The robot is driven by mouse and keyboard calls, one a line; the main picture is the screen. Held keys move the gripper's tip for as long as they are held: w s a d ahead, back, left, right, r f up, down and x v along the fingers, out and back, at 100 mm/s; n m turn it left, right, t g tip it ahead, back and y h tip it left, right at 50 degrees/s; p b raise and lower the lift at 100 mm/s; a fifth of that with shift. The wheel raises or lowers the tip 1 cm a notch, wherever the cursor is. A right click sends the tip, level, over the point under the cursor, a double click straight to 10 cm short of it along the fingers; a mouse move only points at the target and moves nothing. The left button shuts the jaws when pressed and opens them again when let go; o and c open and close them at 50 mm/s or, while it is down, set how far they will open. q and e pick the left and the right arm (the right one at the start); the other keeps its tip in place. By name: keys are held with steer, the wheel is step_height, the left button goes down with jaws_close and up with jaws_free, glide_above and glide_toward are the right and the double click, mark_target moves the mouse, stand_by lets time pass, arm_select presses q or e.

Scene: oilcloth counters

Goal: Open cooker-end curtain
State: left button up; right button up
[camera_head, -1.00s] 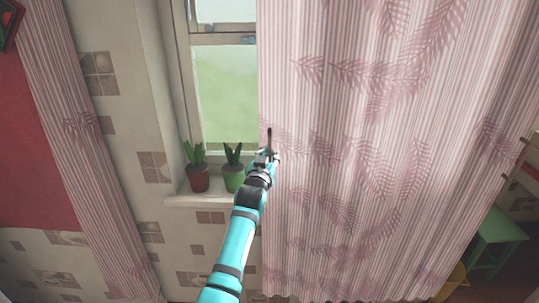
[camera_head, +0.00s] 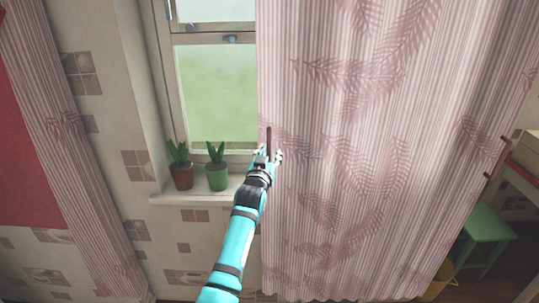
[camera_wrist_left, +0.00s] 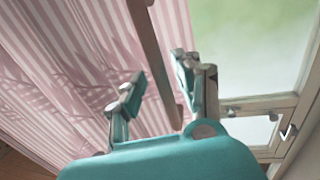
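A pink striped curtain with a leaf pattern (camera_head: 350,170) hangs at the right and covers the right part of the window. A thin wooden rod (camera_head: 268,140) hangs at its left edge. My left gripper (camera_head: 267,155) is at the rod. In the left wrist view, the rod (camera_wrist_left: 156,60) passes between the two spread fingers of my left gripper (camera_wrist_left: 160,92), closer to the right finger. I cannot tell whether they touch. The curtain (camera_wrist_left: 75,60) fills the left of that view. My right gripper is not in view.
A second, narrow curtain (camera_head: 65,130) hangs at the left. The window (camera_head: 218,90) shows between the curtains. A brown potted plant (camera_head: 182,176) and a green potted plant (camera_head: 217,177) stand on the sill (camera_head: 185,199). A green stool (camera_head: 487,222) stands at the lower right.

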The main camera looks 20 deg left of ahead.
arm_select(q)
steer(key=shift+a, duration=0.1)
steer(key=s+d, duration=0.1)
steer(key=s, duration=1.1)
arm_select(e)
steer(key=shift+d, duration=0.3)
arm_select(q)
steer(key=shift+w, duration=0.1)
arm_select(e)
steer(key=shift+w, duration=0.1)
